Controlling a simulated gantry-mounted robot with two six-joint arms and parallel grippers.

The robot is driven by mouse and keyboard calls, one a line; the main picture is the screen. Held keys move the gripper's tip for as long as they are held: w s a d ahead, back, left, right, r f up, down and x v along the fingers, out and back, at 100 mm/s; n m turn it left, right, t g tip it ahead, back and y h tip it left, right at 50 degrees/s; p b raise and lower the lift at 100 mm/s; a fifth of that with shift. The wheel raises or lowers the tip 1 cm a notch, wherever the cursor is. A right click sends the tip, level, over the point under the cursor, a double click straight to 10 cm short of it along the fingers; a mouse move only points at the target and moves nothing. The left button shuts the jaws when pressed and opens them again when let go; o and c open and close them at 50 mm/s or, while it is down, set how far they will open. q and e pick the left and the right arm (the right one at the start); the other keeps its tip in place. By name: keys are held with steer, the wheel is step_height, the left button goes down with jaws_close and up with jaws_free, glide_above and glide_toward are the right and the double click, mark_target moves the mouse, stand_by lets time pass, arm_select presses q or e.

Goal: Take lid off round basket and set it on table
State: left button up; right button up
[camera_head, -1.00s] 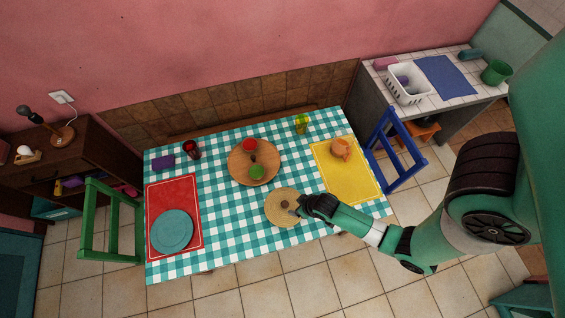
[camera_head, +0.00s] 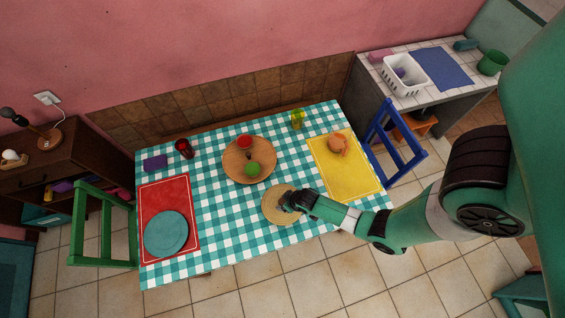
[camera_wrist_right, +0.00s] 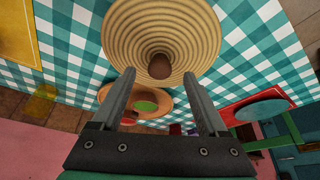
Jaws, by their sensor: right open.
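The round basket's tan, coiled lid (camera_head: 271,211) is at the front edge of the checked table, right of the middle. In the right wrist view the lid (camera_wrist_right: 120,35) fills the top centre, with a brown knob (camera_wrist_right: 160,66) at its middle. My right gripper (camera_head: 286,201) is over the lid. In the right wrist view its open fingers (camera_wrist_right: 159,75) point at the knob, one on each side. I cannot tell whether they touch it. The basket's body cannot be made out under the lid. My left gripper is out of view.
A wooden tray (camera_head: 233,171) with a green and a red item lies behind the lid. A yellow mat (camera_head: 350,180) with an orange item is to the right. A red mat (camera_head: 180,192) with a teal plate (camera_head: 166,234) is at left. Checked cloth between them is bare.

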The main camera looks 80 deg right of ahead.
steer(key=shift+b+x, duration=0.3)
steer(key=shift+x, duration=0.8)
jaws_close()
